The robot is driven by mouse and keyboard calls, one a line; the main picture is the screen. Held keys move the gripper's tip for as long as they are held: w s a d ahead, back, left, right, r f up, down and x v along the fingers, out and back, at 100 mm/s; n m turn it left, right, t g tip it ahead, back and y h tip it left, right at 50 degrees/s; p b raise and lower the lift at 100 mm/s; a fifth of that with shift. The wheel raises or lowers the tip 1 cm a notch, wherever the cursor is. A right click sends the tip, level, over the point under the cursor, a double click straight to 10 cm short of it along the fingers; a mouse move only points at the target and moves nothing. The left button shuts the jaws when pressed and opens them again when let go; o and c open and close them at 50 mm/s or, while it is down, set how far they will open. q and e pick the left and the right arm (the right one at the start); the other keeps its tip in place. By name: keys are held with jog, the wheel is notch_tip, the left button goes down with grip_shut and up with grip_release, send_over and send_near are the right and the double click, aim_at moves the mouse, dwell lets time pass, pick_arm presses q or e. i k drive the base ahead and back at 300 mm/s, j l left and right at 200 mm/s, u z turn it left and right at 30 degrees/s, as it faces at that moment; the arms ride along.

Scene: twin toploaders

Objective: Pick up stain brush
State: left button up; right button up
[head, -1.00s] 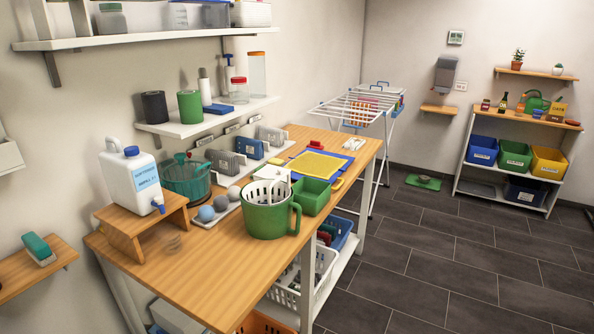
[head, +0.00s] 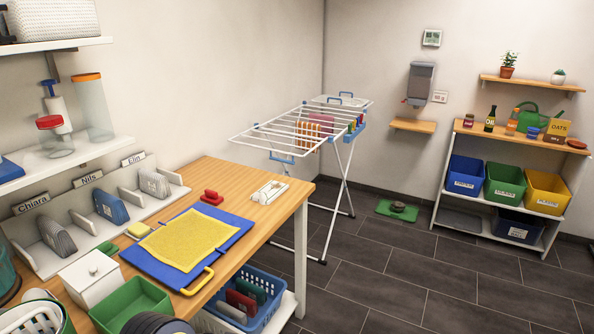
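A small red object with a raised handle (head: 212,197) lies near the wall-side edge of the wooden table (head: 264,222). It looks like it could be the stain brush, but its bristles do not show and I cannot be sure.
A white object (head: 269,191) lies right of it; a blue mat with a yellow cloth (head: 185,240) lies in front. A green bin (head: 130,306) and white box (head: 93,279) stand nearer. A drying rack (head: 305,133) stands beyond the table.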

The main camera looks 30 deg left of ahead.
aim_at(110, 250)
jog(key=i+u, duration=0.15)
jog(key=i, duration=0.35)
jog(key=i+l+u, duration=0.15)
jog(key=i, duration=0.4)
jog(key=i+j+u, duration=0.1)
jog(key=i+u, duration=0.15)
jog(key=u, duration=0.25)
jog(key=i+u, duration=0.25)
jog(key=u, duration=0.25)
jog(key=i+u, duration=0.25)
jog(key=u, duration=0.25)
jog(key=i+u, duration=0.6)
jog(key=k+l, duration=0.05)
jog(key=k, duration=0.1)
